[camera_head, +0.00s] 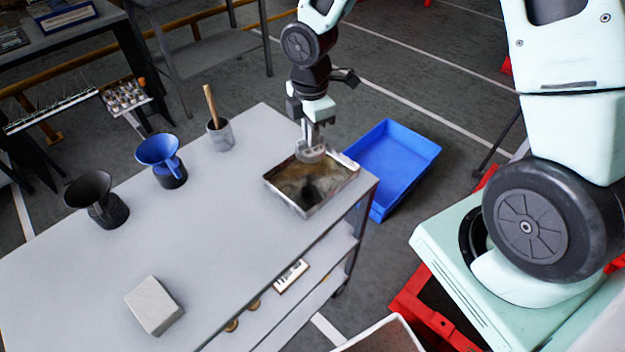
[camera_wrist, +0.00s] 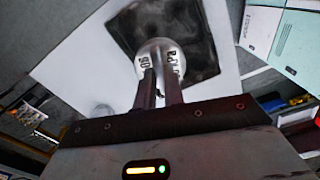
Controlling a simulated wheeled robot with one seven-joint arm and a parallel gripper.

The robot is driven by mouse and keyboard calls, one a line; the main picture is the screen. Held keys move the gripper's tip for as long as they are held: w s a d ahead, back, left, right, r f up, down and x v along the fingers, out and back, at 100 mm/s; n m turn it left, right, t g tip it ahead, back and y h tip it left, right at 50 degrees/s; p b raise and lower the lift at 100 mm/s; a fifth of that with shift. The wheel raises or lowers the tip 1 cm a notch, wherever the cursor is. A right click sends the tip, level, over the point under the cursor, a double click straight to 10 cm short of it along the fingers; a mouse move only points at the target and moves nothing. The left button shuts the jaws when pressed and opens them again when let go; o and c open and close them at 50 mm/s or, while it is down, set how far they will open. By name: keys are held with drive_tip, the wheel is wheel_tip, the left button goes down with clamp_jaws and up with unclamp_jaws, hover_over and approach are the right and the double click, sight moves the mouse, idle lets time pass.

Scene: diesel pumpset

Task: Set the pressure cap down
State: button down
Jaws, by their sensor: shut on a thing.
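My gripper (camera_head: 314,135) is shut on the pressure cap (camera_head: 311,153), a round grey metal cap. It holds the cap at the back part of a shallow metal tray (camera_head: 299,210) with a stained brown and dark inside. I cannot tell whether the cap touches the tray. In the wrist view the fingers (camera_wrist: 160,96) close on the cap (camera_wrist: 158,52), which has dark lettering on its pale top. Behind it lies the dark inside of the tray (camera_wrist: 200,35).
The tray is at the right end of a grey table (camera_head: 225,215). A blue funnel (camera_head: 160,158), a black funnel (camera_head: 95,195), a cup with a wooden handle (camera_head: 220,134) and a grey block (camera_head: 153,305) stand on it. A blue bin (camera_head: 395,160) is beyond the table's right edge.

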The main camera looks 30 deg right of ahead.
drive_tip(key=s+a+r+n+b, duration=0.1)
drive_tip(key=s+a+r+n, duration=0.15)
drive_tip(key=n, duration=0.85)
drive_tip(key=n+b, duration=0.2)
drive_tip(key=n, duration=0.4)
hover_over(299, 189)
wheel_tip(299, 189, down, 10)
drive_tip(key=shift+r, duration=0.25)
drive_tip(key=c, duration=1.5)
unclamp_jaws()
drive_tip(key=shift+f, duration=0.1)
